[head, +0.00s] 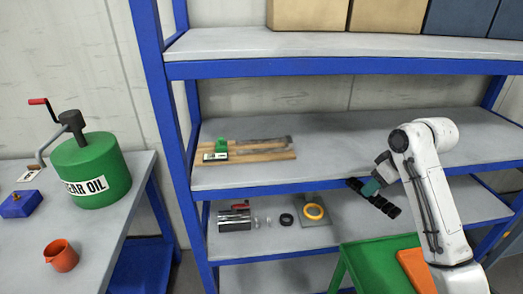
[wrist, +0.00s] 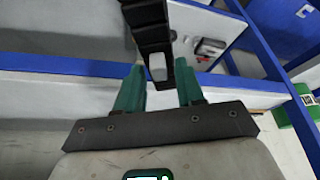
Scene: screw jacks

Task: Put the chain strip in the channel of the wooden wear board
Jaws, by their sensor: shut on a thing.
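The black chain strip (head: 388,207) is in my gripper (head: 372,188), held in front of the shelf edge at the right and tilted down to the right in the head view. In the wrist view the strip (wrist: 150,28) passes between the two green fingers of my gripper (wrist: 160,80) and runs up out of the picture. The wooden wear board (head: 270,157) lies on the middle shelf, left of my gripper and apart from it. A dark band runs along its top. A green block with a white label (head: 217,150) sits at its left part.
The blue-framed shelf (head: 330,150) has free room right of the board. The lower shelf holds a black cylinder (head: 234,220) and a yellow ring (head: 314,212). A green table (head: 375,262) with an orange item (head: 415,268) stands below my arm. An oil drum (head: 90,165) stands left.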

